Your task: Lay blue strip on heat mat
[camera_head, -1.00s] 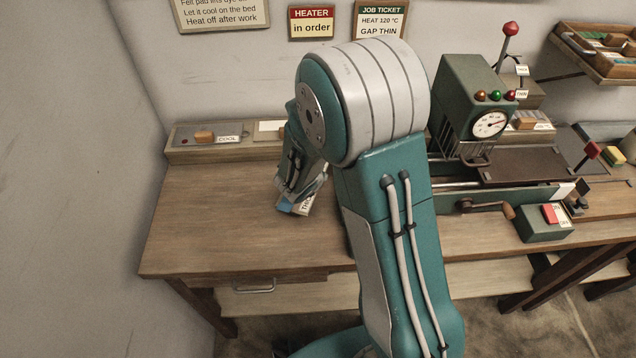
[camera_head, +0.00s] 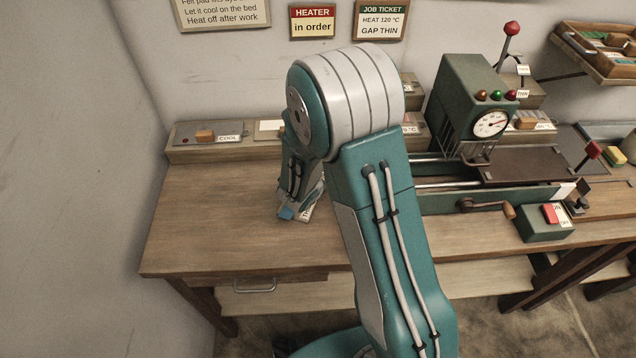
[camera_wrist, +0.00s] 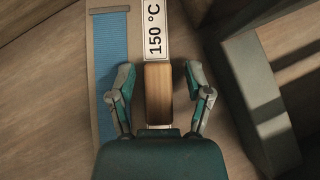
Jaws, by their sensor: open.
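The blue strip (camera_wrist: 112,70) lies flat on a tan backing at the left in the wrist view. My gripper (camera_wrist: 158,78) is open, its fingers apart on either side of a wooden block (camera_wrist: 158,95). The strip is just left of the left finger and outside the jaws. A "150 °C" label (camera_wrist: 154,28) sits beyond the block. In the head view a small blue patch (camera_head: 287,213) shows by my gripper, mostly hidden by my arm. A dark brown flat pad (camera_head: 530,165) on the machine at the right may be the heat mat.
The green machine (camera_head: 470,105) with a dial stands at the back right; a crank and red-switch box (camera_head: 545,222) are in front. A back ledge (camera_head: 208,150) has a "COOL" label. The bench's left front (camera_head: 210,235) is clear.

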